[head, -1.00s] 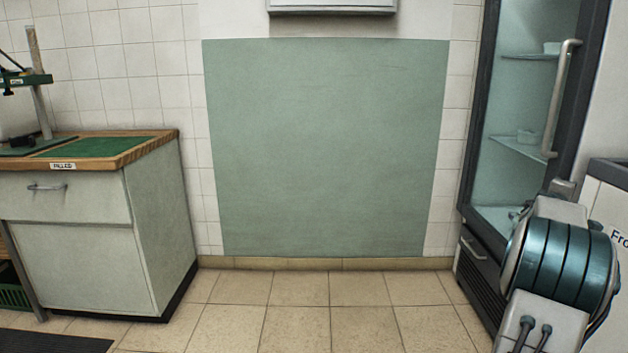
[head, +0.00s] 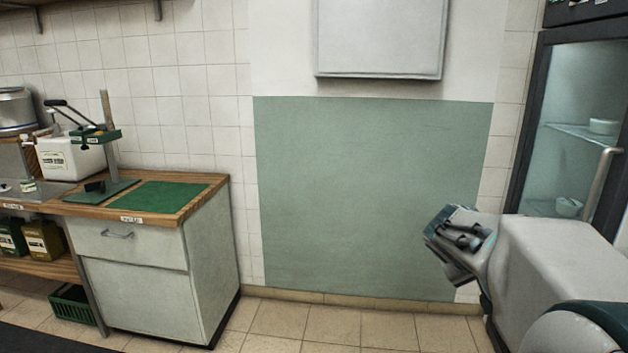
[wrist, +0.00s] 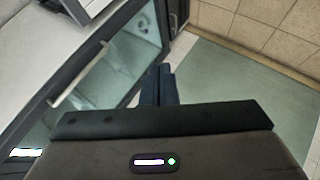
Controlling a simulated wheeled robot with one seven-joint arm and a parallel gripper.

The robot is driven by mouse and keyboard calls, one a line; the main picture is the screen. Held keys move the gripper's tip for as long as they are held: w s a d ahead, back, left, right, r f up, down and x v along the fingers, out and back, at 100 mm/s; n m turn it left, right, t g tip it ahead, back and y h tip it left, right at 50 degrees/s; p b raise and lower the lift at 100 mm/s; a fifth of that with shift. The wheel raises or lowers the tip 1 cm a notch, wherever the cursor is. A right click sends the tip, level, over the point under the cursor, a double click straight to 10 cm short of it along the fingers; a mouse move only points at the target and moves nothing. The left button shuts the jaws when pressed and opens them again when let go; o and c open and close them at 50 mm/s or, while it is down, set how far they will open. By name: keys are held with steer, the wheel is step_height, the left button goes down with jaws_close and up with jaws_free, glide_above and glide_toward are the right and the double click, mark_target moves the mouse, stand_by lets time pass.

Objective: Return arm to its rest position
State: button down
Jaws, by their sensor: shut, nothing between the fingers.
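My gripper (head: 447,240) shows at the right of the head view, in front of the green wall panel and left of the glass-door fridge. In the wrist view my gripper (wrist: 158,82) has its two dark fingers together with nothing between them. My arm reaches in from the lower right of the head view, folded close and held clear of the furniture.
A glass-door fridge (head: 575,150) with a long handle (head: 601,187) stands at the right, close to my arm. A cabinet (head: 135,300) with a wooden top and green mat (head: 160,196) stands at the left. A green crate (head: 75,305) is under the bench. The middle floor is clear.

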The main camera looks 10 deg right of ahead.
steer(key=s+a+r+y+p, duration=0.1)
steer(key=s+a+y+p, duration=0.2)
steer(key=a, duration=0.5)
steer(key=s+a+r+n+g+y+p, duration=0.1)
steer(key=s+a+y+p, duration=0.2)
steer(key=s+a+p, duration=0.2)
steer(key=s+a+r+y+p, duration=0.2)
steer(key=s+a+p, duration=0.2)
steer(key=a, duration=0.7)
steer(key=shift+s+g+y, duration=0.3)
steer(key=shift+s+y, duration=0.1)
steer(key=shift+s, duration=0.8)
steer(key=shift+r, duration=0.1)
